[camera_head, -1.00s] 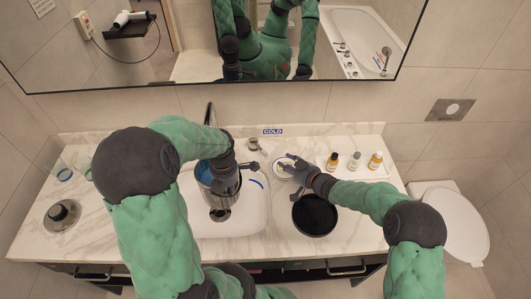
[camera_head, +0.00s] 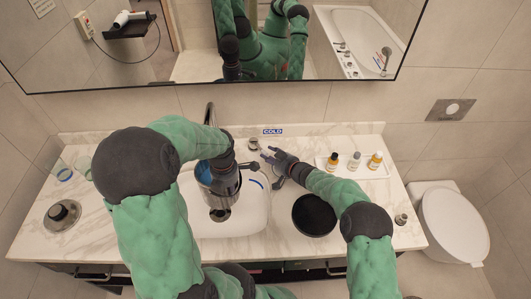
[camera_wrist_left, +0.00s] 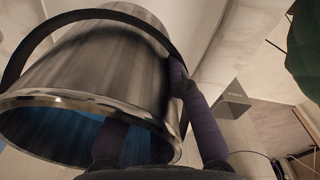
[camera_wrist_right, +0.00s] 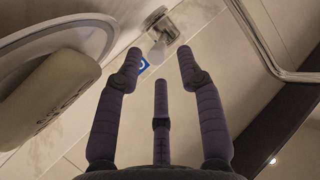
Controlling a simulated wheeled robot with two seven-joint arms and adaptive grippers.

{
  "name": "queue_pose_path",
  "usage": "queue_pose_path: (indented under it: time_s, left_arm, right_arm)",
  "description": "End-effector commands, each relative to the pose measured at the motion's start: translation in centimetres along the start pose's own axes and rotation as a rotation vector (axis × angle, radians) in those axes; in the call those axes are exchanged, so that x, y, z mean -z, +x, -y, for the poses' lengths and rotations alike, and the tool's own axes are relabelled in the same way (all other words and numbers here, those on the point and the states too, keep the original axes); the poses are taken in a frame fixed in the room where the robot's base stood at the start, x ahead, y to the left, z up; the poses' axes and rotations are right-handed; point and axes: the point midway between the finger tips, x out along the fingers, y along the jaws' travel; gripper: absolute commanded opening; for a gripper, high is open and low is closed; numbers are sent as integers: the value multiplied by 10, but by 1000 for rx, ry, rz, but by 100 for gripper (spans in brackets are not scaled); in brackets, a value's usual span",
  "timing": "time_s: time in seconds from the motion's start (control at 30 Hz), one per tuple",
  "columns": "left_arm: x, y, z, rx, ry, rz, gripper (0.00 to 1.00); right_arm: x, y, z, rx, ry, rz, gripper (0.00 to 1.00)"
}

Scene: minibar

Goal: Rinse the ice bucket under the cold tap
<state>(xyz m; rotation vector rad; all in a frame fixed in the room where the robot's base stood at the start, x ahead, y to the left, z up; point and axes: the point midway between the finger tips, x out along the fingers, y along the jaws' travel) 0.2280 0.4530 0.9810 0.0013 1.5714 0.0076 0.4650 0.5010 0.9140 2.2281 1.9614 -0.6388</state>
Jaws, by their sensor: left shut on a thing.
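The ice bucket (camera_head: 226,194) is steel, with a blue inside and a dark handle. My left gripper (camera_head: 228,163) is shut on its side and holds it tilted over the white sink (camera_head: 253,215). It fills the left wrist view (camera_wrist_left: 90,65), its rim facing down-left there. The dark spout (camera_head: 209,113) rises behind my left arm; I cannot see water. The cold tap's metal knob (camera_head: 254,145) stands below the blue COLD label (camera_head: 272,131). My right gripper (camera_head: 266,154) is open and empty, just short of the knob, which shows beyond its fingers in the right wrist view (camera_wrist_right: 162,28).
A dish (camera_wrist_right: 92,38) with a bar of soap (camera_wrist_right: 50,95) is close beside my right gripper. A round black lid or tray (camera_head: 314,215) lies right of the sink. Small bottles (camera_head: 354,161) stand on a white tray. Glasses (camera_head: 62,170) and a knobbed lid (camera_head: 63,213) are at left.

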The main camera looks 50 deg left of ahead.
Motion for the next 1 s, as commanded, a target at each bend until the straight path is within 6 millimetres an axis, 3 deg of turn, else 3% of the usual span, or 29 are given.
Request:
queue_pose_path:
  time_s: [0.4,0.83,0.97,1.0]
  left_arm:
    - [-1,-2,-2,-4,-1,3,0]
    - [-1,-2,-2,-4,-1,3,0]
    - [-1,-2,-2,-4,-1,3,0]
    - [-1,-2,-2,-4,-1,3,0]
  right_arm:
    - [0,31,0,0,-1,0,38]
    - [0,34,0,0,0,0,38]
    - [0,34,0,-1,0,0,4]
    - [0,34,0,0,0,0,0]
